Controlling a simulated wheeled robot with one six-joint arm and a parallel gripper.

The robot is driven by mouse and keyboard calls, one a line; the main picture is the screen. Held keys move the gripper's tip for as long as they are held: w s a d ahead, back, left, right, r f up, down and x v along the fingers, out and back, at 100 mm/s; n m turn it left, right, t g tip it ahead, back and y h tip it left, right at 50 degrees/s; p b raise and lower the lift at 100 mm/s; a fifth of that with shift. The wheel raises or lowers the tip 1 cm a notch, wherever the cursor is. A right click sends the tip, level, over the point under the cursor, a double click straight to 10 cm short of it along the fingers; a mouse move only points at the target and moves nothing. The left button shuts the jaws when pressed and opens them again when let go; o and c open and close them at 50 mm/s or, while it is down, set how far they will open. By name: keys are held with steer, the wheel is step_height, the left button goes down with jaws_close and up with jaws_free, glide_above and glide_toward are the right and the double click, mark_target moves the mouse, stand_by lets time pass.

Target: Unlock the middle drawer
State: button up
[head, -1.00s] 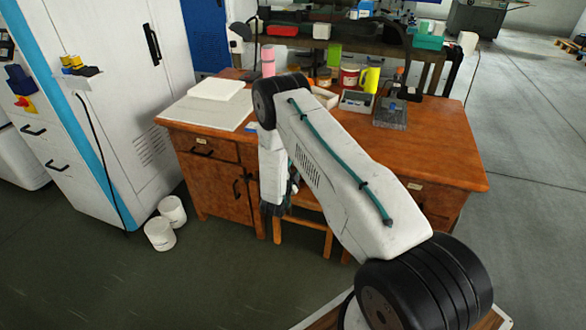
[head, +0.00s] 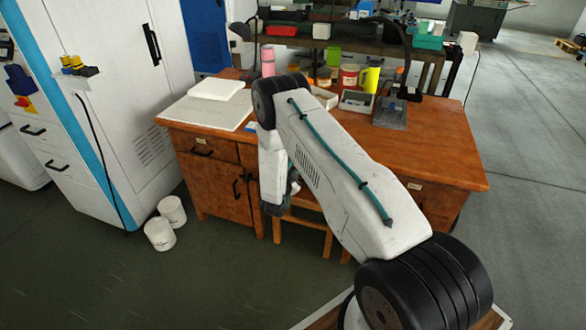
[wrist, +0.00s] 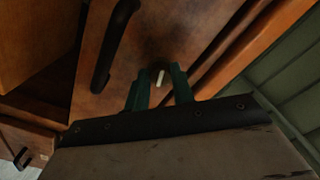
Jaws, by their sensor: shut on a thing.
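In the wrist view, the green fingers of my gripper (wrist: 160,90) stand on either side of a small pale upright piece (wrist: 161,77), which looks like a key or lock tab, on a brown wooden front (wrist: 145,50). The gripper is shut on this piece. A dark bar handle (wrist: 115,45) is on the same front, to the left. In the head view, my arm reaches to the front of the wooden desk (head: 430,150). It hides the desk's middle front and most of my gripper. I cannot tell how far the lock is turned.
A chair (head: 300,222) stands under the desk, close to my arm. Two white buckets (head: 160,233) stand on the floor at left, beside a tall white cabinet (head: 150,90). Cups and trays fill the back of the desktop. Floor in front is clear.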

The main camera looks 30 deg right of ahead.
steer(key=n, duration=0.7)
steer(key=shift+s+f, duration=0.1)
steer(key=n, duration=0.4)
steer(key=shift+s+n, duration=0.1)
steer(key=shift+n, duration=1.6)
steer(key=shift+d, duration=0.1)
steer(key=o, duration=1)
steer(key=shift+d, duration=0.1)
steer(key=shift+a, duration=0.2)
